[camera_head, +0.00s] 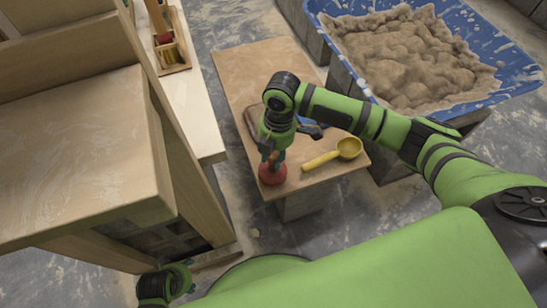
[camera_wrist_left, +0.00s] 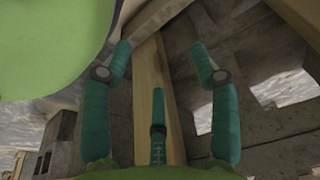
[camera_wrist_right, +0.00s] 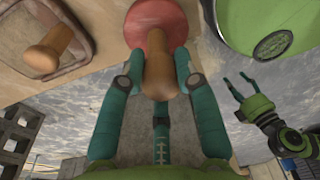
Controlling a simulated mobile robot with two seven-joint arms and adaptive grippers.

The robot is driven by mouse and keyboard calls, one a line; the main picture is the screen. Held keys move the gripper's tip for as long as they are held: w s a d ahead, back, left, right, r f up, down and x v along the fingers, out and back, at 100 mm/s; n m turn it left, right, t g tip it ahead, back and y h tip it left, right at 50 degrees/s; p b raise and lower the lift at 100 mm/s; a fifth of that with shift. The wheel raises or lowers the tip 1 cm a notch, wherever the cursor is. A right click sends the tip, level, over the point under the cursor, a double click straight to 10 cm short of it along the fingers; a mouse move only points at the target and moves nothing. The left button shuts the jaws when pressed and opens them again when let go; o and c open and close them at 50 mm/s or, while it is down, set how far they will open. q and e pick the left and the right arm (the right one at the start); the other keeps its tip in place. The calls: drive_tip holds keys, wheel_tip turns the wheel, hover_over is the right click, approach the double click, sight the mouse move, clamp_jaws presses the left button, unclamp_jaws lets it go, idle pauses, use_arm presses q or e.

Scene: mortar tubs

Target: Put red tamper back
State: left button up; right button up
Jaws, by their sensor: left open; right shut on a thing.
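The red tamper (camera_head: 272,174) has a round red base and a wooden handle. It is at the near corner of the low wooden table; I cannot tell whether its base touches the top. My right gripper (camera_head: 274,155) is shut on its handle from above. In the right wrist view the handle (camera_wrist_right: 160,76) lies between the fingers, with the red base (camera_wrist_right: 150,25) beyond them. My left gripper (camera_head: 178,277) is low at the bottom left, open and empty. It also shows open in the right wrist view (camera_wrist_right: 240,85).
A yellow scoop (camera_head: 335,154) lies on the low table (camera_head: 245,68). A brown tray (camera_wrist_right: 75,68) holds a wooden-handled tool (camera_wrist_right: 45,52). A blue tub (camera_head: 510,60) of mortar stands at right. A wooden caddy (camera_head: 181,52) with tools sits on the left bench. Wooden shelving (camera_head: 80,150) fills the left.

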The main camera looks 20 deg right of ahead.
use_arm(q)
drive_tip(key=shift+w+r, duration=0.2)
drive_tip(key=shift+r, duration=0.35)
use_arm(e)
drive_tip(key=shift+f, duration=0.7)
drive_tip(key=shift+f, duration=0.15)
drive_tip(key=o, duration=1)
